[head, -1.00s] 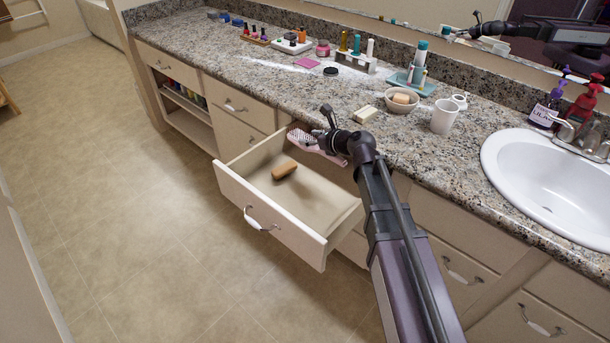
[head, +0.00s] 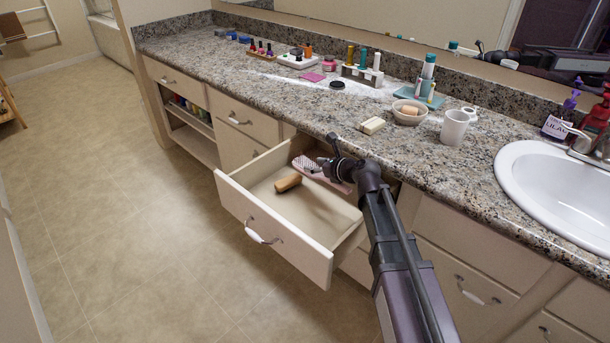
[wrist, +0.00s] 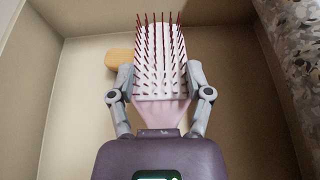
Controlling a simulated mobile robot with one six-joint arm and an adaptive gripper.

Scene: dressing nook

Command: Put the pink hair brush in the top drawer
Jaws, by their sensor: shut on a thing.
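The pink hair brush (wrist: 160,75) is between the two fingers of my gripper (wrist: 160,97), bristles facing the wrist camera. In the head view the brush (head: 309,165) shows partly behind my gripper (head: 328,164), at the back part of the open top drawer (head: 326,210). My gripper is shut on the brush. In the wrist view the drawer's walls surround the brush on the left and far side. I cannot tell whether the brush touches the drawer floor.
A tan wooden block-like item (head: 288,182) lies in the drawer, left of the brush; it also shows behind the brush in the wrist view (wrist: 119,58). The granite counter (head: 292,105) overhangs the drawer's back. A soap bar (head: 372,126) lies near its edge.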

